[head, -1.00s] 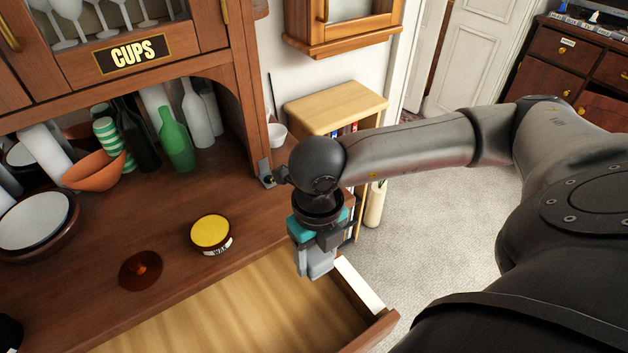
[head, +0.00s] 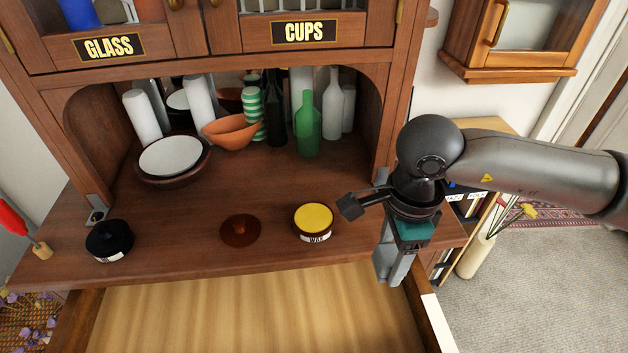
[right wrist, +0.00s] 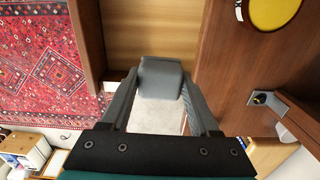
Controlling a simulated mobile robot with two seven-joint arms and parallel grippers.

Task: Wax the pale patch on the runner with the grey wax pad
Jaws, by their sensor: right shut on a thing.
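My right gripper (head: 393,275) is shut on the grey wax pad (right wrist: 160,78), a small block between its fingertips in the right wrist view. In the head view the fingers point down near the counter's front right edge, above the open drawer's right side, and the pad cannot be told clearly from them. The pale patch (head: 436,324) shows on top of the drawer's right runner, nearer than the gripper and apart from it. An open wax tin (head: 314,217) with yellow wax stands on the counter left of the gripper. My left gripper is out of view.
The open drawer (head: 250,315) looks empty. A brown lid (head: 240,231) and a black tin (head: 109,240) lie on the counter. Bowls and bottles, including a green bottle (head: 307,125), stand behind. A low bookshelf (head: 480,190) and a vase with flowers (head: 477,257) stand at right.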

